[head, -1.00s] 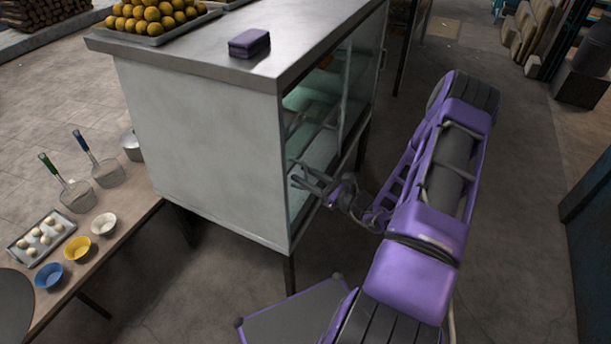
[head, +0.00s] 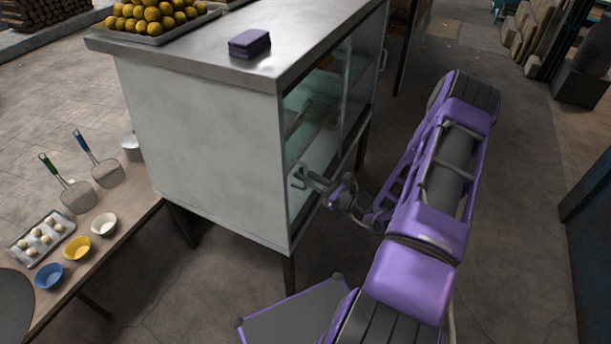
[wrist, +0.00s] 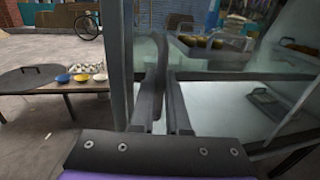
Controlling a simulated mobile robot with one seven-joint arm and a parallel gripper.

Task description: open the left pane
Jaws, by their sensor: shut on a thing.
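The display cabinet (head: 205,150) has a glass front on its right side in the head view. Its left pane (head: 315,120) is the nearer glass part. My gripper (head: 301,177) is at this pane's near edge, shut on the upright handle. In the wrist view, the dark handle (wrist: 157,75) rises between my two fingers (wrist: 163,118). The left pane looks closed or nearly so. The lower part of the handle is hidden by the fingers.
A purple folded cloth (head: 249,42) and a tray of yellow round food (head: 155,40) sit on the cabinet top. The right pane's handle (head: 383,60) is at the far edge. A side table (head: 125,215) with bowls stands left. The floor (head: 520,200) right of my arm is clear.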

